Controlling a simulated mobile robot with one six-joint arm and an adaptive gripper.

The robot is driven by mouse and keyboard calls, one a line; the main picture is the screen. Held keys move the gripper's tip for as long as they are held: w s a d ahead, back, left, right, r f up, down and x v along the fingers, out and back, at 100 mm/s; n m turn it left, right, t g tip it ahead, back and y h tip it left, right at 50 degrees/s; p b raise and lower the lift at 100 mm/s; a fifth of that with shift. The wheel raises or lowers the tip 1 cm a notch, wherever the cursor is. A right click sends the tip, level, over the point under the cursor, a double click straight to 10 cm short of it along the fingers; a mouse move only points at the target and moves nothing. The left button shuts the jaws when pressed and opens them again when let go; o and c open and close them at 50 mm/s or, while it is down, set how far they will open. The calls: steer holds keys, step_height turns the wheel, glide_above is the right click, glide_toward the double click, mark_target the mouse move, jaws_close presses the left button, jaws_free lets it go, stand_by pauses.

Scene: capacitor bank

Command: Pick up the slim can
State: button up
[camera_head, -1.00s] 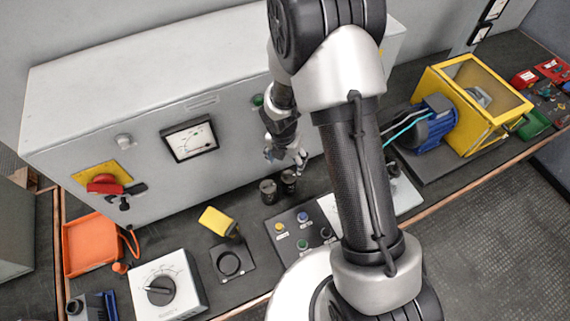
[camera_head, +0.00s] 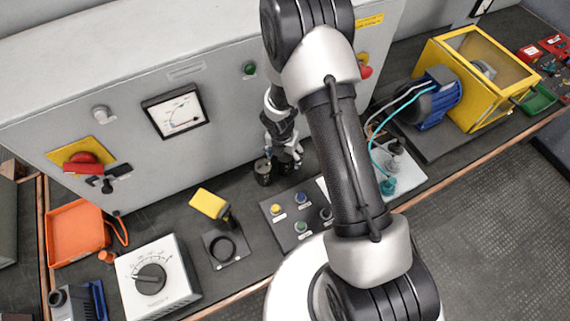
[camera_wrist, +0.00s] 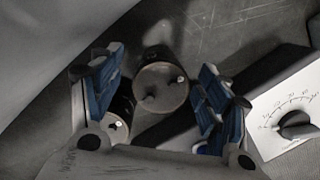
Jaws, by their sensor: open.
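Two dark cans with flat round tops stand side by side on the bench by the grey cabinet. In the wrist view one can (camera_wrist: 161,88) shows its top between my gripper's fingers (camera_wrist: 160,72). The other can (camera_wrist: 115,128) is partly covered by the left finger. In the head view one can (camera_head: 263,173) shows just left of my gripper (camera_head: 287,161), and the other is hidden behind the fingers. My gripper is open, low over the bench, with nothing clasped.
The grey cabinet (camera_head: 60,125) rises close behind the cans. A button panel (camera_head: 290,222) lies in front of them. A yellow block (camera_head: 208,203), dial box (camera_head: 150,283) and orange tray (camera_head: 78,235) stand to the left. A blue motor (camera_head: 438,98) with cables stands right.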

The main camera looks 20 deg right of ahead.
step_height(320, 180, down, 4)
steer(key=shift+d+f+b, duration=0.15)
steer(key=shift+b, duration=1.05)
steer(key=shift+w, duration=0.1)
steer(key=c, duration=1.4)
